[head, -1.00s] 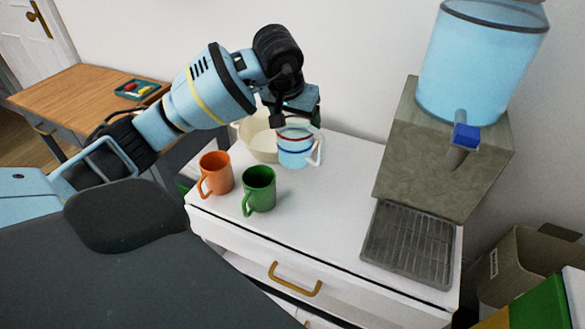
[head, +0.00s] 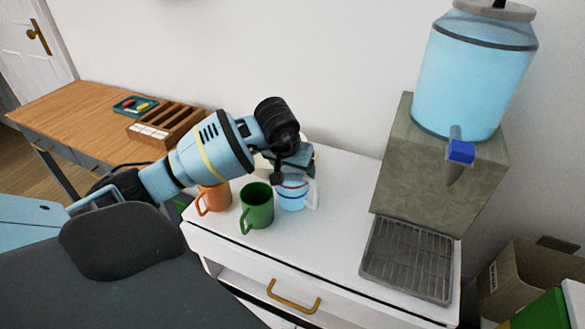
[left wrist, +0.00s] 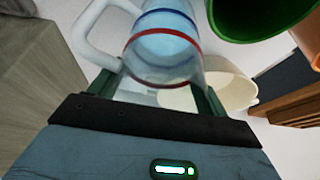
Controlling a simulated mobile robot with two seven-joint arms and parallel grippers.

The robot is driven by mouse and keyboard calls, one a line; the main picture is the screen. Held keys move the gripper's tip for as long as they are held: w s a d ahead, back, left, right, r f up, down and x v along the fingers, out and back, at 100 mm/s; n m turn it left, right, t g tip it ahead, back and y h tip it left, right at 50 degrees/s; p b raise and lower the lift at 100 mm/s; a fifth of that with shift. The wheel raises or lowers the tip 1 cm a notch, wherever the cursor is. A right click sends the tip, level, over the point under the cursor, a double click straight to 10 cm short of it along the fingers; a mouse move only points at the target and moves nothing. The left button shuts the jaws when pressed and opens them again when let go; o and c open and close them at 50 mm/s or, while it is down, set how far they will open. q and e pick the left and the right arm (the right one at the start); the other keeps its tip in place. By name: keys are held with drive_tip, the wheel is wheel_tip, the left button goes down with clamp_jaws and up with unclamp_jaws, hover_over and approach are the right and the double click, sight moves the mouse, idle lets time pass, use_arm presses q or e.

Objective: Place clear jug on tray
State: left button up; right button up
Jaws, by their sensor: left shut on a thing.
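The clear jug (head: 291,196), bluish with a blue and a red band and a pale handle, is beside the green mug. My left gripper (head: 294,170) is shut on it from behind. In the left wrist view, the jug (left wrist: 160,45) sits between the two fingers of my left gripper (left wrist: 160,90). I cannot tell whether its base touches the counter. A grey slatted drip tray (head: 408,262) lies empty under the water dispenser, to the right. My right gripper is not in view.
A green mug (head: 257,207) and an orange mug (head: 213,198) stand left of the jug. White counter (head: 340,215) between jug and tray is clear.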

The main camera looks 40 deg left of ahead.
use_arm(q)
drive_tip(key=shift+f, duration=0.15)
drive_tip(key=shift+f, duration=0.2)
drive_tip(key=o, duration=1.5)
drive_tip(key=shift+o, duration=0.2)
drive_tip(key=v, duration=1.2)
drive_tip(key=shift+r, duration=0.1)
